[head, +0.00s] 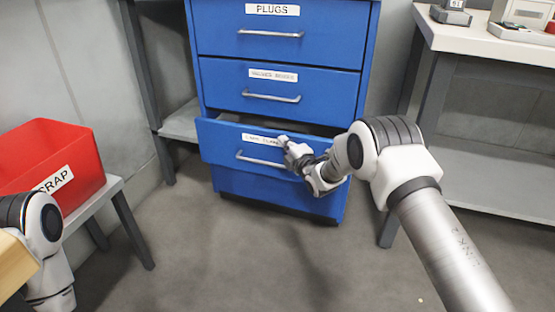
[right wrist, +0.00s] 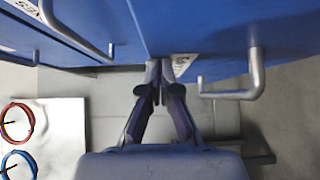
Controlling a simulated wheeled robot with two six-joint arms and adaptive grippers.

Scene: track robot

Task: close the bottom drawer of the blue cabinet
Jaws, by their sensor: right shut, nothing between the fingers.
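The blue cabinet (head: 280,50) stands in the middle of the head view. Its lowest labelled drawer (head: 222,146) is pulled part way out, with a dark gap behind its front. The drawer has a white label and a silver bar handle (head: 258,160), which also shows in the right wrist view (right wrist: 245,92). My right gripper (head: 286,144) is shut and empty at the drawer's front, by the right end of the label. In the right wrist view its fingertips (right wrist: 158,70) are close to the blue front beside the handle; I cannot tell whether they touch. My left gripper is out of view.
The two drawers above, one labelled PLUGS (head: 272,10), look shut. A red SCRAP bin (head: 60,150) sits on a grey stand at the left. A workbench (head: 480,42) stands at the right. The floor (head: 190,245) before the cabinet is clear.

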